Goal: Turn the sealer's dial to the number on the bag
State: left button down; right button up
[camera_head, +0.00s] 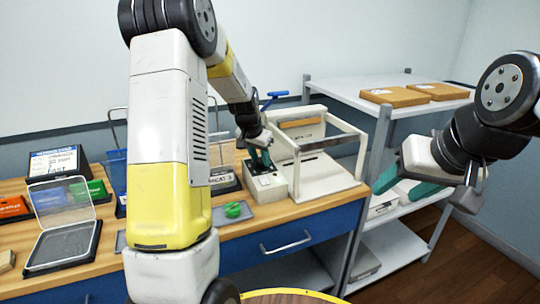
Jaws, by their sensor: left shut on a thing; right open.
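The sealer (322,178) is a cream machine with a raised white frame, standing on the right part of the wooden bench. Its small control box (267,190) is at its front left. My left gripper (260,163) points down with its green fingers shut at the top of this box, on the dial, which the fingers mostly hide. The dial's setting cannot be read. My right gripper (398,183) is open and empty, right of the sealer.
A clear-lidded black case (63,245) and coloured boxes (97,189) are on the left. A shelf rack (385,85) carrying brown packets (395,97) stands at the right.

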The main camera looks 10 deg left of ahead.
pick_arm(q)
jog(key=shift+d, duration=0.1)
jog(key=n+y, duration=0.1)
jog(key=n, duration=0.5)
jog(key=shift+s+d+t+y, duration=0.1)
jog(key=shift+t+y, duration=0.2)
jog(key=shift+y, duration=0.1)
jog(key=n+y, duration=0.1)
jog(key=n, duration=0.5)
jog(key=shift+y, duration=0.4)
jog(key=shift+n, duration=0.3)
jog(key=c, duration=1.3)
grip_release()
jog(key=shift+o, duration=0.2)
jog(key=shift+r, duration=0.1)
jog(key=v, duration=0.7)
jog(key=shift+r, duration=0.25)
